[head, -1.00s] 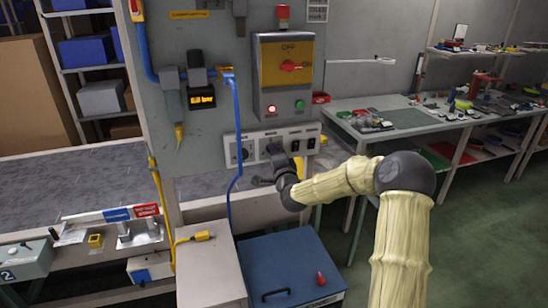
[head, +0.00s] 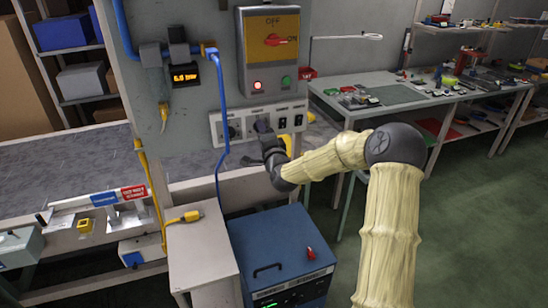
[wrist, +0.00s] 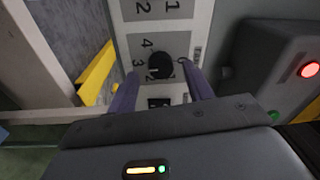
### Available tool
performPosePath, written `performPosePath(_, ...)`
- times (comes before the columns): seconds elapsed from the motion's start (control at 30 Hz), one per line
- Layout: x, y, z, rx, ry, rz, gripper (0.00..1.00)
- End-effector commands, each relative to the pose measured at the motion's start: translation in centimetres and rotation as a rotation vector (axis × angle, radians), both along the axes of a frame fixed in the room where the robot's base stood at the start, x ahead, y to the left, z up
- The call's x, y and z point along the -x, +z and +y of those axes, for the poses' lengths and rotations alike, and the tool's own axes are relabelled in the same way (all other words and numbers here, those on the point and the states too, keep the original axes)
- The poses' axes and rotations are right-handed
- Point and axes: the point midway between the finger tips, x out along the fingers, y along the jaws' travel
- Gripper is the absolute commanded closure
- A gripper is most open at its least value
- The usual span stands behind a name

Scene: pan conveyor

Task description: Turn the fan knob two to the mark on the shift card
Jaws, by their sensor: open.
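A black round knob (wrist: 156,67) sits on the pale control panel (wrist: 195,50), with numbers 4, 3 and 2 visible around it in the wrist view. I cannot read its pointer setting surely. In the head view it is the right-hand knob (head: 262,123) of two, partly covered by my gripper (head: 266,136). In the wrist view my gripper (wrist: 158,78) is open, its two purple fingers on either side of the knob; I cannot tell whether they touch it. The shift card cannot be made out in the current views.
The left knob (head: 233,131) and two black switches (head: 290,122) share the panel. Above is a grey box with a red rotary switch (head: 276,40) and a lit red lamp (head: 257,86). A blue hose (head: 223,110) hangs at left; a blue cabinet (head: 275,240) stands below.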

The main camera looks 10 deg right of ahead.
Motion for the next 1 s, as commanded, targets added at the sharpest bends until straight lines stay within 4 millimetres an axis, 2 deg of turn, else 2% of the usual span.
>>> performPosePath(0.8, 14.0, -1.1, -1.0, 0.003, 0.000, 0.003, 0.49)
performPosePath(1.0, 15.8, -1.1, -1.1, 0.001, 0.000, 0.002, 0.49)
